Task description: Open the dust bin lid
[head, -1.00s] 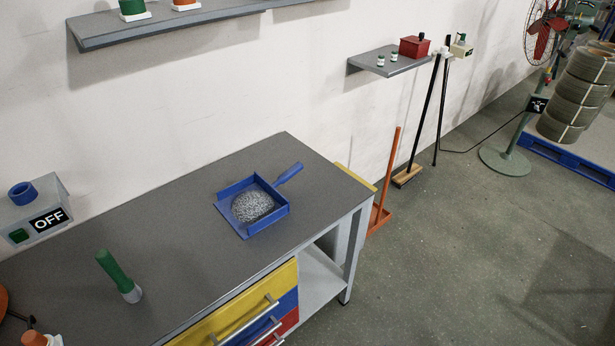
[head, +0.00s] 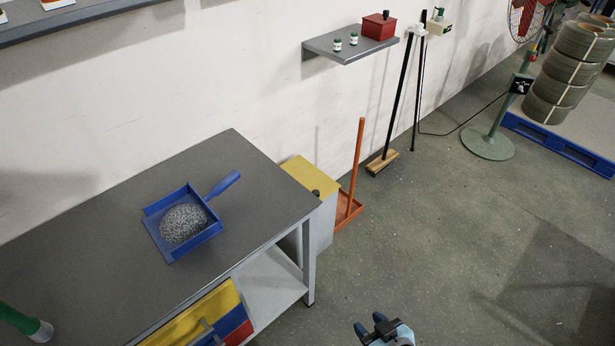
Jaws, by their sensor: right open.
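The dust bin (head: 322,228) stands on the floor against the right end of the workbench, partly hidden by it. It has a pale grey body and a yellow lid (head: 305,172) with a dark knob near its front edge. The lid looks shut. My right gripper (head: 369,322) is at the bottom edge, open and empty, below and to the right of the bin and apart from it. My left gripper is not in view.
A blue dustpan (head: 208,238) holding grey shavings lies on the workbench (head: 110,280). An orange long-handled pan (head: 348,207) stands just right of the bin. A broom (head: 382,161) leans against the wall. The floor in front is clear.

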